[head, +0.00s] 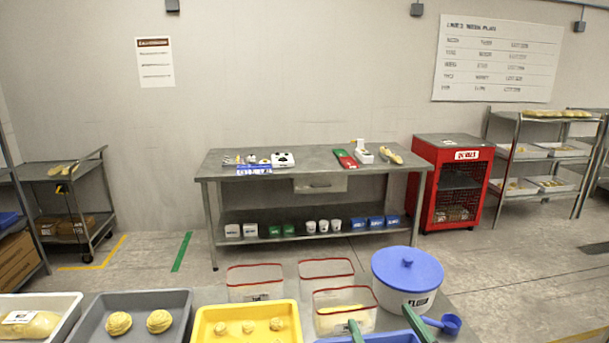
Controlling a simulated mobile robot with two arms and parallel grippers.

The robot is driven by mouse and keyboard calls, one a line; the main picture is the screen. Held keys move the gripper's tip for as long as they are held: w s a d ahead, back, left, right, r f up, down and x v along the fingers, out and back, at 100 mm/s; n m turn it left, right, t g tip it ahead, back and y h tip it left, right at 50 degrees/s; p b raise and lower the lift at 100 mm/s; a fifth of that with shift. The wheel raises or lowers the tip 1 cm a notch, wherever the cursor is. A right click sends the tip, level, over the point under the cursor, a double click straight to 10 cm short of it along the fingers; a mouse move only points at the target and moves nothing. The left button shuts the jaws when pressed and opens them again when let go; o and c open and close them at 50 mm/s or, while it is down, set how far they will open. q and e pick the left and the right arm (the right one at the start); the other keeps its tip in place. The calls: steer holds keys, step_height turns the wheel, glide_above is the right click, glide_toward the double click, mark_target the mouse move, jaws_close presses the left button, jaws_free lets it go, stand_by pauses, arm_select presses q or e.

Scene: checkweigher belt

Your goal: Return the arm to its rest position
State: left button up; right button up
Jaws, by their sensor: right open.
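My right gripper (382,317) shows at the bottom edge of the head view, right of centre. Only its two green fingers are in view, spread apart, with no object seen held between them. The fingers are in front of a blue tray (378,338) on the near table; whether they touch it I cannot tell. The rest of my right arm is out of the picture. My left gripper is not in view.
Close to the right gripper stand a clear red-rimmed container (344,311), a white tub with a blue lid (407,270) and a blue scoop (447,324). A yellow tray (246,307) and a grey tray (130,297) hold dough pieces. Open floor lies before the steel workbench (310,165).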

steer(key=s+d+f+m+g+h, duration=0.1)
steer(key=s+d+f+g+h, duration=0.15)
steer(key=s+f+g, duration=0.4)
steer(key=s+d+f+m+g+h, duration=0.1)
steer(key=s+d+f+m+h, duration=0.2)
steer(key=f, duration=0.6)
steer(key=s+f+n+g+y, duration=0.1)
steer(key=s+f+g, duration=0.25)
steer(key=s, duration=0.55)
steer(key=s+f+n+g+y, duration=0.1)
steer(key=s+f+g, duration=0.25)
steer(key=s, duration=0.55)
step_height(320, 180, down, 32)
steer(key=g+b, duration=0.1)
steer(key=b, duration=0.5)
steer(key=s+d+f+g+b, duration=0.1)
steer(key=s+d+f+b, duration=0.2)
steer(key=s+f, duration=1.5)
step_height(320, 180, down, 3)
steer(key=shift+d+f+n+b, duration=0.1)
steer(key=shift+d+n+b, duration=0.15)
steer(key=shift+b, duration=0.25)
